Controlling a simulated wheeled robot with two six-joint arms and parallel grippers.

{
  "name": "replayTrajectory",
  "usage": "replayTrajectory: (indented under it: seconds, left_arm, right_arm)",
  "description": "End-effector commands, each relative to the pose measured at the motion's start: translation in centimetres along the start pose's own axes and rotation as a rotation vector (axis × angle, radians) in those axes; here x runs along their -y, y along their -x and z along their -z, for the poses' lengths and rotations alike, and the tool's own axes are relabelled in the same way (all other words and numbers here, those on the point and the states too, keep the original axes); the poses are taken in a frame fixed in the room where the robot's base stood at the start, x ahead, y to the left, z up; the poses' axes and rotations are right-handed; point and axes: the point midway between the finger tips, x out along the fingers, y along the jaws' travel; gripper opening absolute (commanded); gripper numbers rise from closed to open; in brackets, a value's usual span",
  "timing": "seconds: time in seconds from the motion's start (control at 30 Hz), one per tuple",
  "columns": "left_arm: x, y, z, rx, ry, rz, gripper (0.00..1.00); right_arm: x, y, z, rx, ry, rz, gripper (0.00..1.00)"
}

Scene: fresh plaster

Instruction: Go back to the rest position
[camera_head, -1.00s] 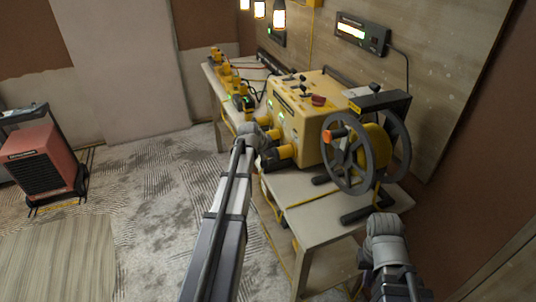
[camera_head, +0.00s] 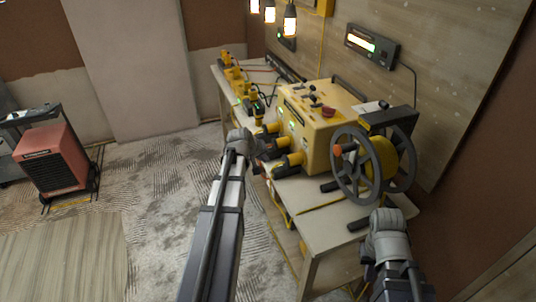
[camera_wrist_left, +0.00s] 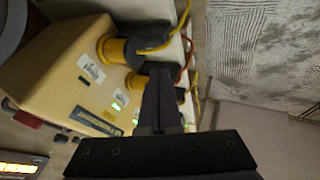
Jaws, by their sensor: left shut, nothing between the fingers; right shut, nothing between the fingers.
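My left gripper (camera_head: 262,163) is shut and empty. In the head view it shows dark beside the grey wrist, close to the front of a yellow box-shaped machine, and partly overlaps its plugs. In the left wrist view its dark fingers (camera_wrist_left: 160,100) are together, with the yellow machine (camera_wrist_left: 75,70) to their left. I cannot tell whether they touch a plug or cable. My right gripper (camera_head: 367,262) is a small dark part beside its grey wrist, low in the head view in front of the table's right end. It is shut, and its fingertips are hard to make out.
The yellow machine (camera_head: 318,118) and a cable reel (camera_head: 358,165) stand on a narrow table (camera_head: 325,233) along the wall. Several yellow tools stand farther back. A red heater unit (camera_head: 50,160) is at the left. The patterned floor between is clear.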

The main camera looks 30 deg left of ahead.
Motion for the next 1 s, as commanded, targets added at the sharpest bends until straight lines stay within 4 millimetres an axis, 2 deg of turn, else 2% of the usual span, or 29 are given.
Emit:
replayTrajectory:
  seconds: [0.03, 0.1, 0.47, 0.57, 0.67, 0.8, 0.9, 1.0]
  left_arm:
    - [-0.1, 1.0, 0.1, 0.000, 0.001, 0.000, 0.00]
    - [-0.1, 1.4, 0.0, 0.000, 0.001, 0.000, 0.00]
    - [0.0, 1.4, -0.1, 0.002, -0.002, 0.000, 0.00]
    - [-1.2, 1.3, -1.7, 0.029, -0.038, 0.004, 0.00]
    - [-3.7, 1.2, -5.9, 0.103, -0.134, 0.016, 0.00]
    - [-7.8, 1.9, -14.8, 0.256, -0.347, 0.053, 0.00]
    - [-9.7, 3.1, -20.9, 0.361, -0.507, 0.090, 0.00]
    - [-10.7, 4.9, -26.6, 0.454, -0.664, 0.131, 0.00]
  right_arm:
    - [-0.1, 0.9, -0.1, 0.000, 0.000, 0.000, 0.00]
    - [-0.1, 1.1, -0.1, 0.000, 0.000, 0.000, 0.00]
    - [-0.1, 1.1, -0.1, 0.000, 0.000, 0.000, 0.00]
    - [-0.1, 1.1, -0.1, 0.000, 0.000, 0.000, 0.00]
    - [-0.1, 1.1, -0.1, 0.000, 0.000, 0.000, 0.00]
    - [-0.1, 1.1, -0.1, 0.000, 0.000, 0.000, 0.00]
    - [-0.1, 1.1, -0.1, 0.000, 0.000, 0.000, 0.00]
    - [-0.1, 1.1, -0.1, 0.000, 0.000, 0.000, 0.00]
